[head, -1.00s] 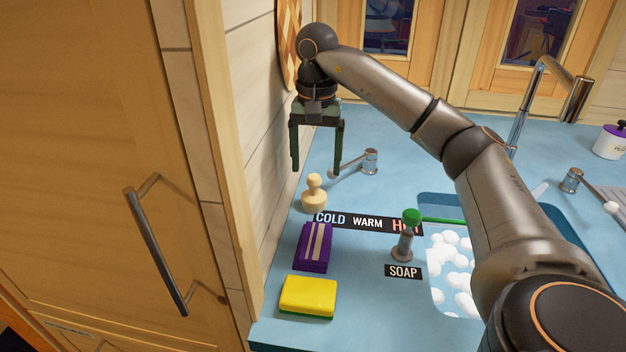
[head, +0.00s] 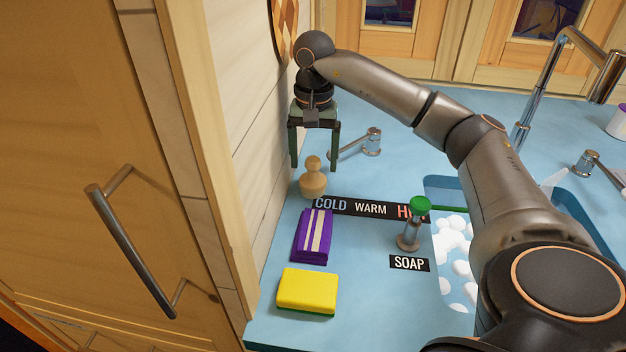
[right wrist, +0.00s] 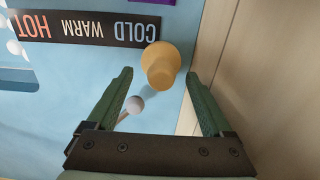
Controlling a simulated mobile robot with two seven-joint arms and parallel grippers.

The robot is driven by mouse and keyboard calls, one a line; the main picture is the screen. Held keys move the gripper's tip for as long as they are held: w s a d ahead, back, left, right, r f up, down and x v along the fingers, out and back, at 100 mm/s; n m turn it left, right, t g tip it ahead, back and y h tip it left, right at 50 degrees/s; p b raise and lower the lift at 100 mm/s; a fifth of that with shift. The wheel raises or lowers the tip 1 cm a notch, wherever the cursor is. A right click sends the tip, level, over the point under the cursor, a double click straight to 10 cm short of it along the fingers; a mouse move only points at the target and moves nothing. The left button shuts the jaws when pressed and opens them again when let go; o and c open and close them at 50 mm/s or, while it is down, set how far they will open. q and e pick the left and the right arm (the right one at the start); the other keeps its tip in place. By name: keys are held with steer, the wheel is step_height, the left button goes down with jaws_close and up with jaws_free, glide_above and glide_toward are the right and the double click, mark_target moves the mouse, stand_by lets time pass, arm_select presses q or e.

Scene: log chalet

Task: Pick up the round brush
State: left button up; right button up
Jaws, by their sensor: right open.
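The round brush (head: 313,180), a pale wooden knob-shaped thing with a wide round base, stands upright on the blue counter beside the log wall, just behind the word COLD. My right gripper (head: 316,167) is open and empty, fingers pointing down, above and slightly behind the brush. In the right wrist view the brush (right wrist: 160,66) shows between and just beyond the two open fingertips (right wrist: 160,76). The fingers do not appear to touch it. My left gripper is not in view.
A purple striped packet (head: 314,236) and a yellow sponge (head: 307,290) lie in front. The wall (head: 262,150) is close on the left.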

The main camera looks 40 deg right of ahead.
mark_target(313, 178)
steer(key=f, duration=0.5)
steer(key=shift+s+a+f, duration=0.15)
steer(key=shift+a, duration=0.05)
steer(key=c, duration=1.2)
steer(key=shift+o, duration=0.2)
